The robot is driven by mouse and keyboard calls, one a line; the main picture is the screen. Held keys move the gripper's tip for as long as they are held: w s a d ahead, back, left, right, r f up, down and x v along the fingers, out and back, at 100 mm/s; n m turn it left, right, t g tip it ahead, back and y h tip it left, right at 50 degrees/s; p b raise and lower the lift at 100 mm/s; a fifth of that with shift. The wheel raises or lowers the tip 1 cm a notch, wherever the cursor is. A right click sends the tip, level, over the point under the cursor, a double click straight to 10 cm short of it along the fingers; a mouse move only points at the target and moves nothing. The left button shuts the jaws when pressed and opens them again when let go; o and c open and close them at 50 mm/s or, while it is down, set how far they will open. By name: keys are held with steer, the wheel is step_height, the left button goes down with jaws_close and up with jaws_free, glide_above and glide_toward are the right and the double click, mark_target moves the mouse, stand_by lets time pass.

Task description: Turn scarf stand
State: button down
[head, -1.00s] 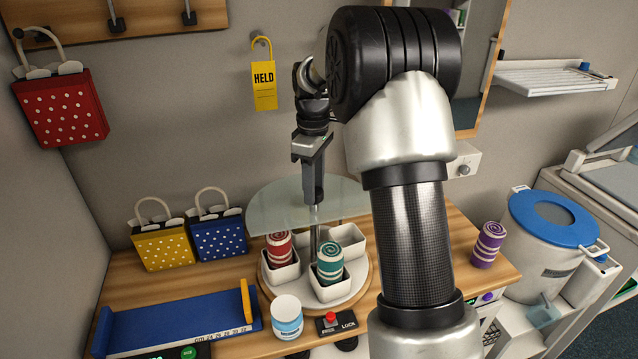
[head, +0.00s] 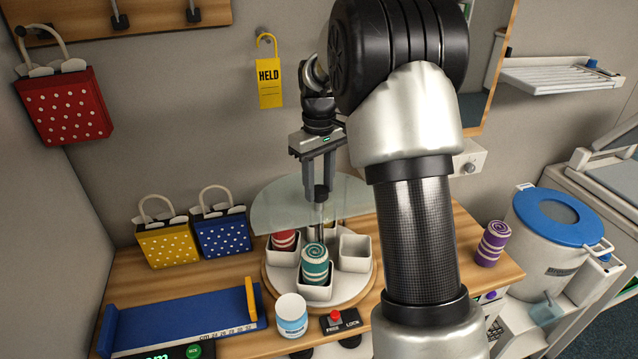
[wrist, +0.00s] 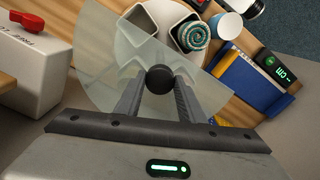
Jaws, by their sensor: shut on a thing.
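The scarf stand is a round turntable (head: 350,297) with several white square cups and a central post, partly covered by a clear curved screen (head: 275,208). A teal rolled scarf (head: 315,266) stands in the front cup, and a red rolled scarf (head: 285,240) in the cup behind it to the left. The right cup (head: 355,252) looks empty. My gripper (head: 320,188) is shut on the dark knob at the top of the post. The knob (wrist: 159,79) shows between the fingers in the wrist view. The back of the stand is partly hidden by the screen.
A white jar (head: 291,314) and a lock box with a red button (head: 337,318) stand in front of the stand. A blue tray (head: 185,318) and yellow and blue bags (head: 222,232) are left. A purple rolled scarf (head: 492,243) stands at the right counter end.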

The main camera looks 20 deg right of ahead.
steer(key=shift+m+p, duration=0.6)
steer(key=shift+m, duration=2.8)
steer(key=shift+m+p, duration=0.5)
steer(key=shift+m, duration=2.9)
steer(key=c, duration=1.2)
jaws_free()
